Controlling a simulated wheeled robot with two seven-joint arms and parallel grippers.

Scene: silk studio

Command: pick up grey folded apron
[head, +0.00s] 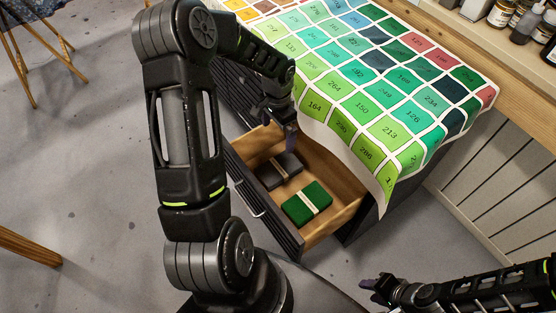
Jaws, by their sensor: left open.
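The grey folded apron (270,177) lies in an open wooden drawer (338,222), with a pale band around it. It is beside a green folded cloth. My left gripper (290,132) is over the back part of the drawer, fingers pointing down, open. It looks apart from the apron, a little above and behind it in the picture. My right gripper (372,289) is low at the right, away from the drawer; its fingers are too small and dark to judge.
The green folded cloth (299,207) with a pale band lies in the drawer's front right. A numbered colour-chart sheet (350,75) drapes over the cabinet top and hangs beside the drawer. Jars (503,13) stand on a ledge at the top right.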

